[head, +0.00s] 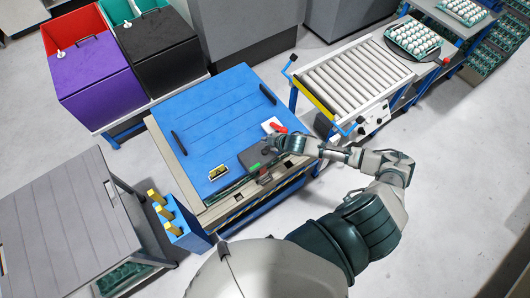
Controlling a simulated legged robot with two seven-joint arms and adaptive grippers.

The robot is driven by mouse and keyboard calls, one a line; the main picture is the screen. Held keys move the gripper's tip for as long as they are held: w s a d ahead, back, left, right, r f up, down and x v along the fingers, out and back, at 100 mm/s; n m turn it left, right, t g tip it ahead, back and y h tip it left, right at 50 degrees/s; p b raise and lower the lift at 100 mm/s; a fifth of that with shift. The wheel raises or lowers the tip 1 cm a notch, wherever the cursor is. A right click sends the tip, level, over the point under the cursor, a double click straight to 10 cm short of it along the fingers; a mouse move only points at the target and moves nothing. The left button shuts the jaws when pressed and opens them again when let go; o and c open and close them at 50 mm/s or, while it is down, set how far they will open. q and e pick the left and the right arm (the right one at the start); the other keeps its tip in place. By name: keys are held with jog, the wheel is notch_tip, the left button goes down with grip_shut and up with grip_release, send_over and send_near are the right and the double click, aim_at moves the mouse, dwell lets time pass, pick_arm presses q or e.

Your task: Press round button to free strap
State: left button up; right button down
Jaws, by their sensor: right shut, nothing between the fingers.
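A blue-topped table machine (215,115) with a wooden-coloured edge stands in the middle of the head view. A dark grey control box (250,158) sits on its near right part, with a small green patch (254,167) on it. A round button cannot be made out clearly at this size. My right gripper (271,144) is shut and empty, over the right side of the machine beside the dark box. Whether it touches the box cannot be told. No strap can be made out clearly. My left gripper is not in view.
A white block with a red part (277,127) lies just beyond my right gripper. A roller conveyor (355,76) stands at the right, with an egg tray (413,39) at its far end. Purple (92,80) and black (160,48) bins stand at the far left.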

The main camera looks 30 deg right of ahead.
jog(key=b, duration=0.4)
send_over(265, 152)
jog(key=f, duration=0.4)
jog(key=shift+s+d+f, duration=0.1)
jog(key=shift+d+f, duration=0.05)
jog(key=shift+d, duration=0.25)
jog(key=shift+a+f, duration=0.35)
jog(key=shift+f, duration=0.25)
jog(key=shift+a+f, duration=0.15)
jog(key=shift+d+f, duration=0.1)
jog(key=shift+d, duration=0.3)
jog(key=shift+a, duration=0.1)
jog(key=shift+a, duration=0.2)
